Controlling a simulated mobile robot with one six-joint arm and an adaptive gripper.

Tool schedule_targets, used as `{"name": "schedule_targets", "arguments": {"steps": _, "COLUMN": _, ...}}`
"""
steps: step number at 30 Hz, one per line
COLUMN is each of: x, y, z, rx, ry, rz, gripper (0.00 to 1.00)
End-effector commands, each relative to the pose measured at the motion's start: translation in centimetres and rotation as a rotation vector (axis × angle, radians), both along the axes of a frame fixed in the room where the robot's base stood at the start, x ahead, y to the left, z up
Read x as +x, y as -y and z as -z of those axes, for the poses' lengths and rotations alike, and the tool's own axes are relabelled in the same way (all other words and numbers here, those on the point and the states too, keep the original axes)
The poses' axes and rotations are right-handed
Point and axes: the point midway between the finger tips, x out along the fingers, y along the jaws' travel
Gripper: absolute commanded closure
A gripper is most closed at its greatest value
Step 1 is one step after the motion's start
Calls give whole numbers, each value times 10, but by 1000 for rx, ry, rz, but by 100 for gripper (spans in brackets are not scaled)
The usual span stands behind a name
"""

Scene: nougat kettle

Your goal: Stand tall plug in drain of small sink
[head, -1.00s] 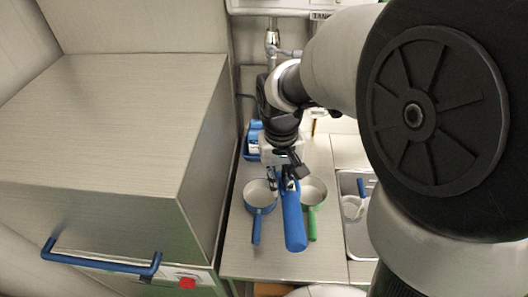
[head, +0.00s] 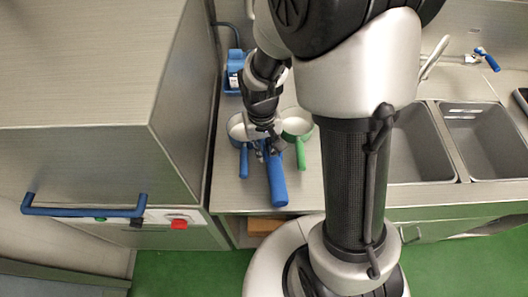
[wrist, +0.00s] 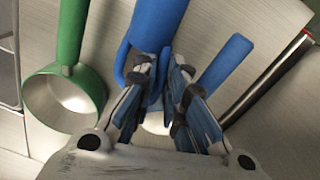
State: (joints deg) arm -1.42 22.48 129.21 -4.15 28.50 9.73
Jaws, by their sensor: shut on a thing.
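The tall plug, a thick blue cylinder (head: 277,182), sits at my gripper (head: 268,150) above the steel counter between two saucepans. In the wrist view the blue cylinder (wrist: 158,22) runs up from between the fingers of my gripper (wrist: 160,65), which is shut on it. Whether its lower end touches the counter I cannot tell. Two steel sink basins show on the right in the head view: a nearer one (head: 415,150), partly behind my arm, and one farther right (head: 485,140). I cannot tell which is the small sink. No drain shows clearly.
A blue-handled saucepan (head: 243,165) stands left of my gripper and a green-handled one (head: 300,155) right of it, both close. A blue item (head: 234,75) is behind. A tall steel cabinet (head: 165,110) borders the left. A faucet (head: 434,55) rises behind the basins.

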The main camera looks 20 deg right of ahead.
Motion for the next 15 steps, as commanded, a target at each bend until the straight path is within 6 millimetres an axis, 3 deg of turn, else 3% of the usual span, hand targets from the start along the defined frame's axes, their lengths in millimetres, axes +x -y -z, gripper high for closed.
{"name": "schedule_targets", "arguments": {"steps": 1, "x": -1, "y": 0, "z": 12, "rx": -1, "ry": -4, "rz": 0, "gripper": 100}}
{"name": "schedule_targets", "arguments": {"steps": 4, "x": 0, "y": 0, "z": 24, "rx": 0, "ry": -2, "rz": 0, "gripper": 100}}
{"name": "schedule_targets", "arguments": {"steps": 15, "x": 0, "y": 0, "z": 27, "rx": 0, "ry": 0, "rz": 0, "gripper": 100}}
